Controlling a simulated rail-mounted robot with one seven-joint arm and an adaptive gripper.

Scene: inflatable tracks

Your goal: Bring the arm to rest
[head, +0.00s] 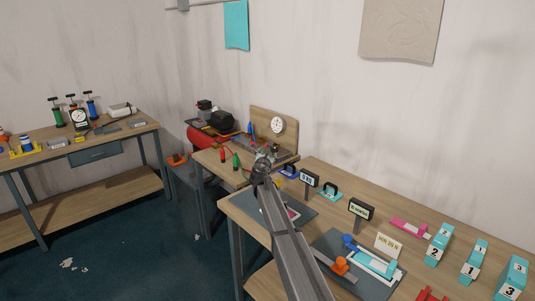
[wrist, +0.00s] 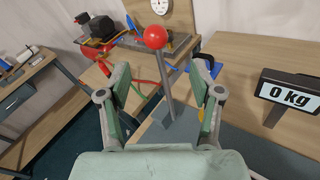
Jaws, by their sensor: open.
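My gripper (head: 263,163) is at the end of my outstretched arm in the head view, above the far left end of the workbench (head: 238,205). In the wrist view my gripper (wrist: 162,88) has its two green-padded fingers spread wide. A lever with a red ball knob (wrist: 155,37) and a grey rod (wrist: 167,85) shows in the gap between them, rising from a grey base (wrist: 172,128). Whether the fingers are around the rod or short of it I cannot tell. Nothing is held. In the head view the lever is not clearly visible behind the arm.
A "0 kg" display (wrist: 290,92) stands right of the gripper. A black display (head: 361,209), an orange-knobbed fixture (head: 341,265) and numbered teal blocks (head: 438,243) are on the bench. A gauge board (head: 278,125) and red tank (head: 205,137) stand beyond. Floor (head: 120,245) is mostly open at left.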

